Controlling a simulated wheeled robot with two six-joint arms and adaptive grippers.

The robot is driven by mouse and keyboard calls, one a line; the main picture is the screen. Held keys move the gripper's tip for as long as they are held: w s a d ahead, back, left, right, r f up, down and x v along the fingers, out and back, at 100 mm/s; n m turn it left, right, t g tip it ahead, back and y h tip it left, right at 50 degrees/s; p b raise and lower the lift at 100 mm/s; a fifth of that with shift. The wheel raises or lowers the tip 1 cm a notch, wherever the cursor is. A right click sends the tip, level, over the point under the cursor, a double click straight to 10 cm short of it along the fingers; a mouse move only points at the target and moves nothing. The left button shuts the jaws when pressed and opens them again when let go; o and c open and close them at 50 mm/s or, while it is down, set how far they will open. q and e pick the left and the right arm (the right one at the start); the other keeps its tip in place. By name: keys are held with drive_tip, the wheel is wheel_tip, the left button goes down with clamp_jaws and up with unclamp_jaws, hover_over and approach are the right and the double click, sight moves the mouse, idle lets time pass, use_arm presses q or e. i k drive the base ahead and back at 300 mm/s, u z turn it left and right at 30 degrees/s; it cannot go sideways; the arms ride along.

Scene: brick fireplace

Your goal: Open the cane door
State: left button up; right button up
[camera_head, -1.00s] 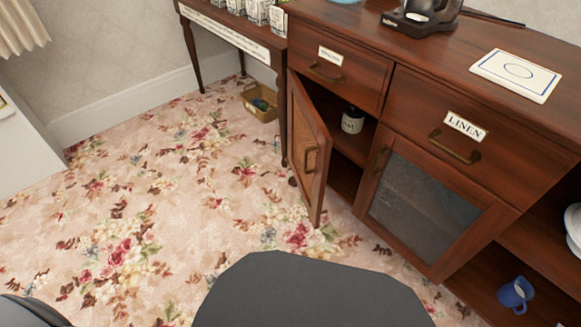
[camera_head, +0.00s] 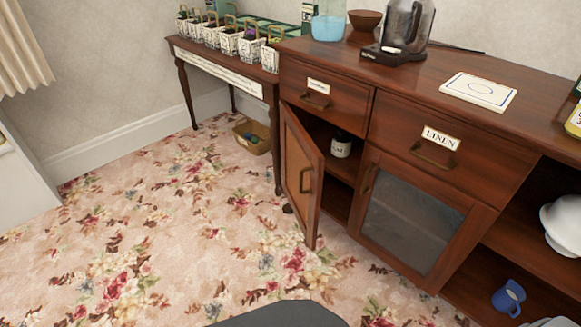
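The cane door (camera_head: 301,176) is the left lower door of the dark wooden cabinet (camera_head: 481,165). Neither gripper is in view. A dark rounded part of my own body shows at the bottom edge.
A side table (camera_head: 225,65) with several small planters stands at the left, with a basket (camera_head: 252,136) on the floor beneath. A glass carafe machine (camera_head: 401,33) and a white card (camera_head: 478,92) are on the cabinet top. The flowered carpet (camera_head: 150,240) before the door is clear.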

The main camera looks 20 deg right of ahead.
sight(299, 150)
drive_tip(key=z, duration=0.25)
drive_tip(key=i, duration=0.7)
drive_tip(key=z, duration=0.55)
